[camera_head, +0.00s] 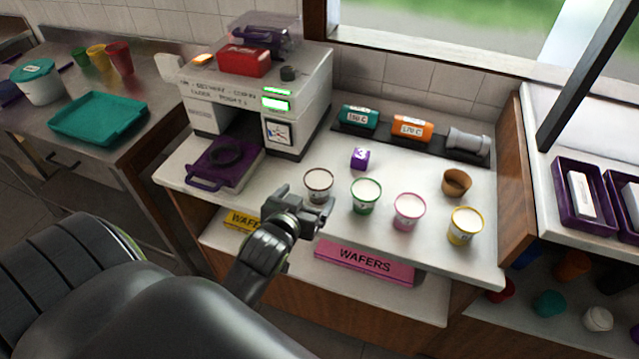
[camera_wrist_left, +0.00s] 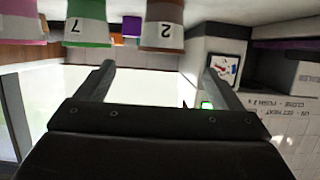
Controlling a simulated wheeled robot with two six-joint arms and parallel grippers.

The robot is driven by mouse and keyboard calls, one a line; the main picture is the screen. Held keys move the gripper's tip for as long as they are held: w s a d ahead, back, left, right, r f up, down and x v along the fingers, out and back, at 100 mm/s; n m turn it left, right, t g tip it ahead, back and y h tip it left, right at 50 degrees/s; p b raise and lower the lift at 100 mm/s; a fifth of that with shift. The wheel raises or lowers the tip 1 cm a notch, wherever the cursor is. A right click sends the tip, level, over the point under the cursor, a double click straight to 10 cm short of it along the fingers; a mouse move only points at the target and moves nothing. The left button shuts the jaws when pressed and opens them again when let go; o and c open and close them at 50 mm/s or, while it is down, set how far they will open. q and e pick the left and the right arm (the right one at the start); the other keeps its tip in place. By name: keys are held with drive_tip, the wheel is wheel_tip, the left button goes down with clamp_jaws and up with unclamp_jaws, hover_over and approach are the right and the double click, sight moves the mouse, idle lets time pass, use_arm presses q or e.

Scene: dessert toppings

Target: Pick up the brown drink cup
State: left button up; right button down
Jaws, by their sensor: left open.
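The brown drink cup (camera_head: 319,185), with a brown rim and pale contents, stands upright on the white counter (camera_head: 285,232), at the left end of a row of cups. In the left wrist view, which is upside down, the brown cup (camera_wrist_left: 163,25) shows a white band with a 2. My left gripper (camera_head: 308,210) is open and empty at the near side of this cup, partly covering its lower part. Its two fingers (camera_wrist_left: 160,68) are spread, with the cup beyond the tips and roughly in line with the gap. My right gripper is not in view.
Green (camera_head: 365,197), pink (camera_head: 408,212) and yellow (camera_head: 465,226) cups stand to the right. An empty tan cup (camera_head: 456,182) and a purple cube (camera_head: 360,158) are behind them. A waffle machine (camera_head: 222,160) is at left. Wafer boxes (camera_head: 365,263) lie on the shelf below.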

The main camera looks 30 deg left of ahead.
sight(316, 185)
use_arm(q)
drive_tip(key=x, duration=0.4)
drive_tip(key=shift+w+f+p, duration=0.1)
drive_tip(key=shift+w+p, duration=0.2)
drive_tip(key=shift+w+a+f, duration=0.15)
drive_tip(key=shift+w+a, duration=0.05)
drive_tip(key=shift+w, duration=0.25)
drive_tip(key=shift+f+p+x, duration=0.2)
drive_tip(key=shift+p+x, duration=0.55)
drive_tip(key=shift+x, duration=1.35)
drive_tip(key=shift+s, duration=0.15)
drive_tip(key=c, duration=1.1)
